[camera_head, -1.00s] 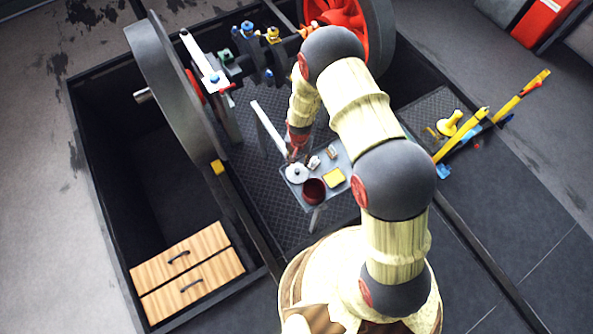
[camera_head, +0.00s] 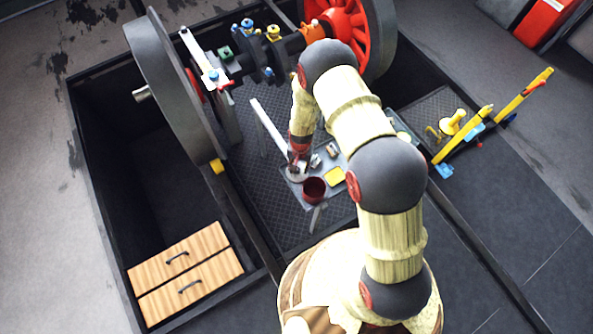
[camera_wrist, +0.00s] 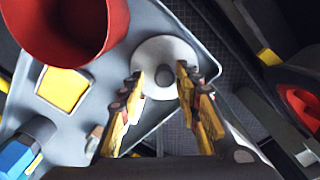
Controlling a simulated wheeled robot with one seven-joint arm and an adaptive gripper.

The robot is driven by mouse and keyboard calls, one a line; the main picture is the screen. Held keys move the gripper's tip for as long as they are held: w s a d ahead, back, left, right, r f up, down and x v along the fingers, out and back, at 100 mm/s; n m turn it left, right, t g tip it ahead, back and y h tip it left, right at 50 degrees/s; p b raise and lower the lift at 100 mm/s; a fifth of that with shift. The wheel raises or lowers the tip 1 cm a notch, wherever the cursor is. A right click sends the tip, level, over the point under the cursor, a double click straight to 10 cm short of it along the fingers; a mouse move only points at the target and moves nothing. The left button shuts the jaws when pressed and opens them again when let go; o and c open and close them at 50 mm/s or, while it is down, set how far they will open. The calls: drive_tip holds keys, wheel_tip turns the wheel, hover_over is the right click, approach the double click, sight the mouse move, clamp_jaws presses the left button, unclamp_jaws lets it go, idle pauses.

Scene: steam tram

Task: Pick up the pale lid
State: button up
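The pale lid (camera_wrist: 165,52) is a round whitish disc with a dark grey knob (camera_wrist: 166,75) at its middle. It lies on a small grey tray table (camera_wrist: 205,62). In the head view the lid (camera_head: 295,177) is partly hidden by my gripper (camera_head: 298,164). In the wrist view my gripper (camera_wrist: 160,82) is open, with one yellow finger on each side of the knob. The fingertips overlap the lid in the picture; I cannot tell whether they touch it.
A dark red pot (camera_wrist: 72,25) stands on the tray beside the lid. A yellow square (camera_wrist: 62,88) and a blue-and-black object (camera_wrist: 22,150) are also on it. A wheel (camera_head: 172,95) rises to the left in the head view.

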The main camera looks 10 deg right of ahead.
drive_tip(key=shift+s+a, duration=0.25)
drive_tip(key=shift+a, duration=0.2)
drive_tip(key=c, duration=0.5)
drive_tip(key=shift+w, duration=0.15)
clamp_jaws()
drive_tip(key=shift+f, duration=0.1)
drive_tip(key=shift+w, duration=0.1)
